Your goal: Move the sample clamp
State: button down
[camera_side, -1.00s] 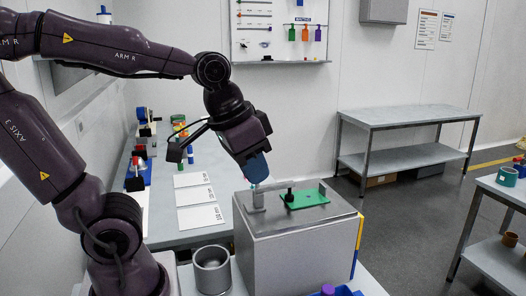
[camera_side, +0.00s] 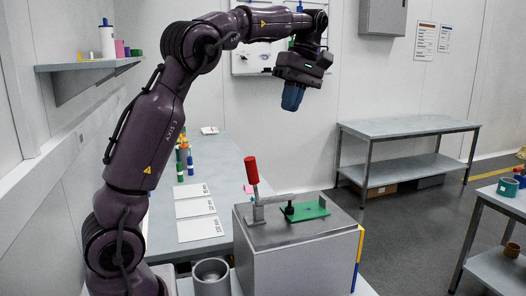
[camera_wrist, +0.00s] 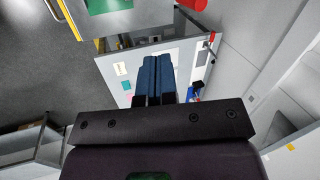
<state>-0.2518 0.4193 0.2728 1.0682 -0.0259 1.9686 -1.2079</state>
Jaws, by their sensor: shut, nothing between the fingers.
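The sample clamp (camera_side: 258,212) is a grey metal toggle clamp on top of a grey metal block (camera_side: 300,265). Its red handle (camera_side: 251,170) stands nearly upright, tilted slightly left. Its arm reaches right to a black tip (camera_side: 289,209) that appears to rest on a green plate (camera_side: 312,209). In the wrist view the green plate (camera_wrist: 108,5) and red handle (camera_wrist: 194,4) show at the top edge, cut off. My gripper (camera_side: 292,106) is high above the block, clear of the clamp. Its blue fingers (camera_wrist: 158,64) are together and empty.
A metal cup (camera_side: 211,278) stands left of the block. White labelled cards (camera_side: 197,207) lie on the bench behind. A blue and yellow strip (camera_side: 357,258) is at the block's right edge. A steel table (camera_side: 408,126) stands at the back right. Space around my gripper is open.

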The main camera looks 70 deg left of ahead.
jog(key=s+d+f, duration=0.1)
jog(key=s+f, duration=0.5)
jog(key=f, duration=0.4)
jog(key=shift+s+d, duration=0.25)
jog(key=shift+s, duration=0.15)
